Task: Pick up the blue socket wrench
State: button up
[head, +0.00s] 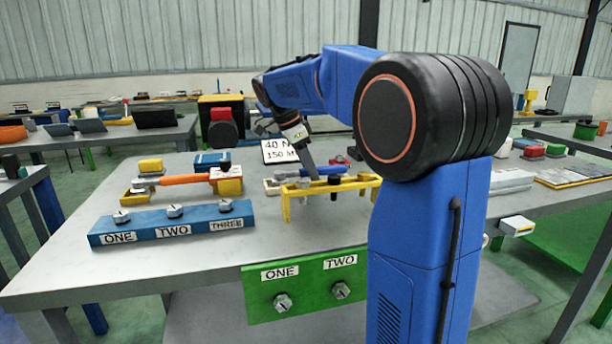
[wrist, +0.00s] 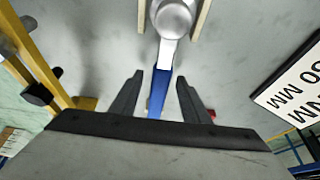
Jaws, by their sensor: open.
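The blue socket wrench shows in the wrist view as a blue handle (wrist: 157,97) with a silver shaft and round silver head (wrist: 173,18) at the top edge. In the head view its blue handle (head: 326,171) lies behind a yellow rack, partly hidden by my gripper. My gripper (wrist: 160,77) is open, with one dark finger on each side of the handle in the wrist view. Whether the fingers are level with the handle or above it, I cannot tell. In the head view my gripper (head: 309,166) points down at the wrench.
The yellow rack (head: 350,183) holding sockets stands just in front. A white sign (head: 279,151) stands behind. The grey table (head: 130,265) is bare at front left.

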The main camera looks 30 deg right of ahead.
grip_shut()
jog(key=shift+r, duration=0.15)
notch_tip(320, 180, up, 9)
jog(key=shift+r, duration=0.4)
jog(key=shift+s, duration=0.1)
